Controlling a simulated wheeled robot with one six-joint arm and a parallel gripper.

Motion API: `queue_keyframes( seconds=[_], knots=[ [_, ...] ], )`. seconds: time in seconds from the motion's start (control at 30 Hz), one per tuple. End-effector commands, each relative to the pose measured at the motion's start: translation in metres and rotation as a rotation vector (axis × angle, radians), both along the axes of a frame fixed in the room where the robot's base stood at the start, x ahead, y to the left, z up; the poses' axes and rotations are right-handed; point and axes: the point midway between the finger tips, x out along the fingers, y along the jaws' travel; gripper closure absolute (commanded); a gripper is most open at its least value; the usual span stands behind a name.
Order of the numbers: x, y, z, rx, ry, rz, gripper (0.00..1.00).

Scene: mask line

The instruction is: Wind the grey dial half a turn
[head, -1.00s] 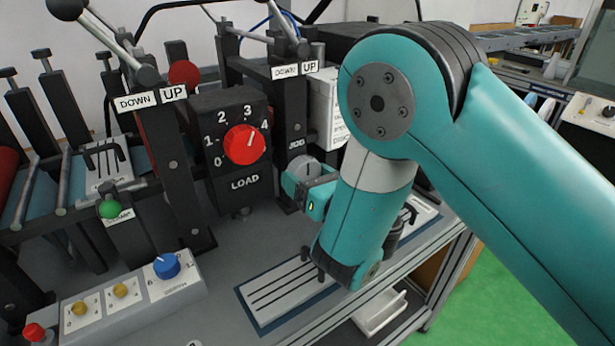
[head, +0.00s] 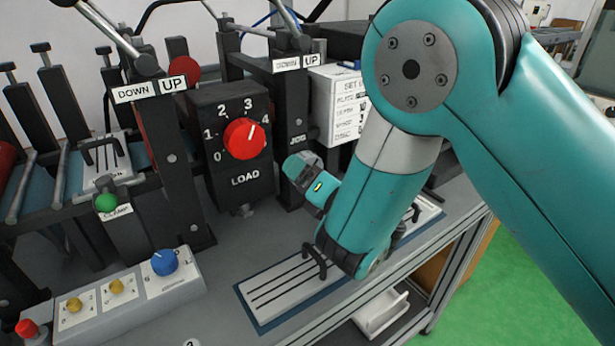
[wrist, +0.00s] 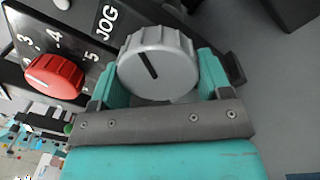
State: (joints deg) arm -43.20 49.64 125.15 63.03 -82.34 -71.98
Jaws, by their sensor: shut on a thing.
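The grey dial (wrist: 170,62) is a ribbed knob with a black pointer line on its face. In the wrist view it sits between the two teal fingers of my gripper (wrist: 163,80), one on each side of it. The pointer line slants up and to the left in that view, toward the JOG label (wrist: 108,20). In the head view my gripper (head: 303,172) is at the dark post below the JOG label (head: 298,140), tilted, and hides most of the dial. My gripper is shut on the dial.
A red LOAD dial (head: 244,139), numbered, is on the black box to the left. A white labelled box (head: 340,100) stands behind my arm. A grey control box (head: 140,290) with blue and yellow knobs is at front left. A slotted plate (head: 285,285) lies below.

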Motion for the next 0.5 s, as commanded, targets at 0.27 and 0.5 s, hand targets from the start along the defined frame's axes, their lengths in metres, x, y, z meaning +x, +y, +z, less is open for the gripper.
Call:
queue_keyframes(
  seconds=[0.27,0.5],
  knots=[
    [-0.0003,-0.0002,0.0007,0.217,0.145,-0.002,0.52],
    [-0.0005,0.0003,0.0014,0.407,0.273,-0.002,0.52]
  ],
)
